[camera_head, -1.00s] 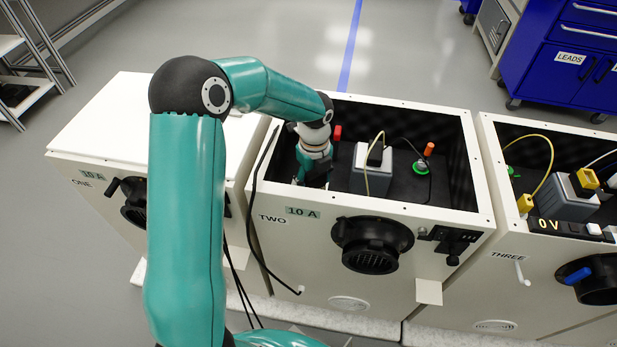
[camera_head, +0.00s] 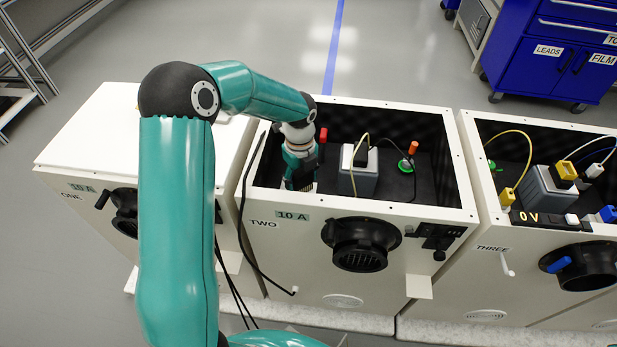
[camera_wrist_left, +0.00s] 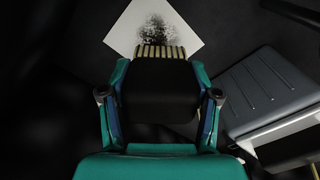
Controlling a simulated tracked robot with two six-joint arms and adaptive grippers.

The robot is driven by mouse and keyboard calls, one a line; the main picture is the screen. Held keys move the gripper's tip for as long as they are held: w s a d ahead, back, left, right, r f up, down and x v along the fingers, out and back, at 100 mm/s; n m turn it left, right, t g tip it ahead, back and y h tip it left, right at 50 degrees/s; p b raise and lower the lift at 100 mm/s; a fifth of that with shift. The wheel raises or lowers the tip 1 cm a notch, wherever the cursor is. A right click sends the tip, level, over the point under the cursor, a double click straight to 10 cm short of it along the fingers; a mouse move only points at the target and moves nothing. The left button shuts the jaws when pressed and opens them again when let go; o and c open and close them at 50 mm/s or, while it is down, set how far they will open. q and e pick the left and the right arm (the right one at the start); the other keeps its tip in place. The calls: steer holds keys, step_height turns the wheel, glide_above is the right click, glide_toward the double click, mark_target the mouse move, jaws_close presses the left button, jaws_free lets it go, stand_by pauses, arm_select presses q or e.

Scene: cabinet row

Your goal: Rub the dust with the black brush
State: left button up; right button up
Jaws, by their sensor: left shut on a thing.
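My left gripper (camera_head: 298,180) reaches down into the left part of open cabinet TWO (camera_head: 330,203). In the left wrist view my left gripper (camera_wrist_left: 160,98) is shut on the black brush (camera_wrist_left: 160,88), which lies between its teal fingers. The brush's pale, striped bristle end points away from me. The dust (camera_wrist_left: 152,32) is a dark speckled patch on a white square plate (camera_wrist_left: 118,35), right at the bristles' far edge. Whether the bristles touch the plate I cannot tell. In the head view the dust and brush are hidden. My right gripper is not in view.
A grey block (camera_head: 357,178) with plugs stands right of the gripper, close in the wrist view too (camera_wrist_left: 265,95). A red part (camera_head: 323,135) and an orange-topped post (camera_head: 412,150) are also inside. Cabinet THREE (camera_head: 500,215) is open at right; cabinet ONE (camera_head: 140,135) is closed.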

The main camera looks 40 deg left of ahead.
mark_target(312, 174)
arm_select(q)
steer(key=shift+s+a, duration=0.3)
steer(key=shift+a, duration=0.25)
steer(key=shift+s+a+r+p, duration=0.25)
steer(key=shift+s+a, duration=0.1)
steer(key=shift+a, duration=0.4)
steer(key=shift+s+a+r+p, duration=0.15)
steer(key=shift+s+a+p, duration=0.15)
steer(key=shift+a, duration=0.4)
steer(key=shift+s+a+f, duration=0.1)
steer(key=shift+s+a, duration=0.2)
steer(key=shift+a, duration=0.1)
steer(key=shift+w+p, duration=0.25)
steer(key=shift+p, duration=0.05)
steer(key=shift+w+a+r, duration=0.1)
steer(key=shift+r, duration=0.1)
steer(key=shift+w+d, duration=0.2)
steer(key=shift+w, duration=0.05)
steer(key=shift+w+d+f, duration=0.2)
steer(key=shift+w+d, duration=0.15)
steer(key=shift+d, duration=0.15)
steer(key=shift+w+d+r+p, duration=0.15)
steer(key=shift+w+d, duration=0.3)
steer(key=shift+d, duration=0.5)
steer(key=shift+w+d+f+p, duration=0.1)
steer(key=shift+w+d, duration=0.4)
steer(key=shift+d, duration=0.4)
steer(key=shift+w+d+r+p, duration=0.15)
steer(key=shift+w+d, duration=0.3)
steer(key=shift+d, duration=0.5)
